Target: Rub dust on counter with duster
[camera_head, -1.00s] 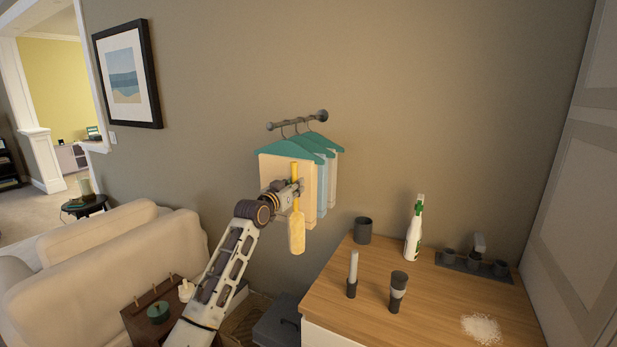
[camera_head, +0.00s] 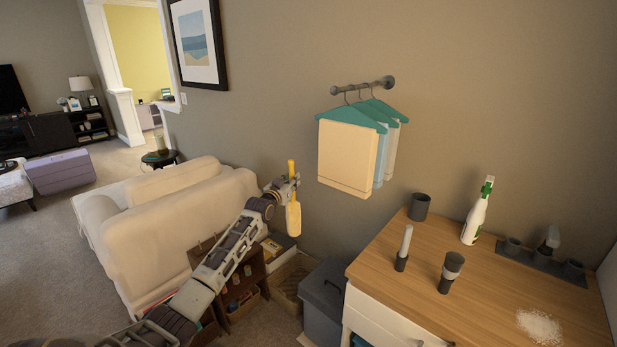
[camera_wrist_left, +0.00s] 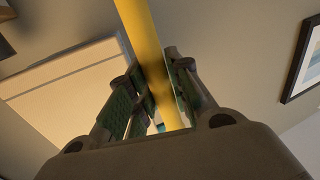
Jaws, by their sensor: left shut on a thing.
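A yellow duster (camera_head: 293,218) hangs upright in my left gripper (camera_head: 288,184), which is shut around its handle. The yellow handle (camera_wrist_left: 150,45) also runs between the fingers (camera_wrist_left: 158,95) in the left wrist view. The duster is in the air left of the counter and apart from it. The wooden counter (camera_head: 440,305) is at the lower right. A patch of white dust (camera_head: 539,327) lies on its front right part. My right gripper is not in view.
On the counter stand a dark cup (camera_head: 419,207), a spray bottle (camera_head: 477,212), a grey-handled item (camera_head: 403,248), a dark tumbler (camera_head: 451,272) and a dark rack (camera_head: 541,262). Towels (camera_head: 347,157) hang on the wall. A dark bin (camera_head: 323,300) stands left of the counter. A sofa (camera_head: 180,215) is at left.

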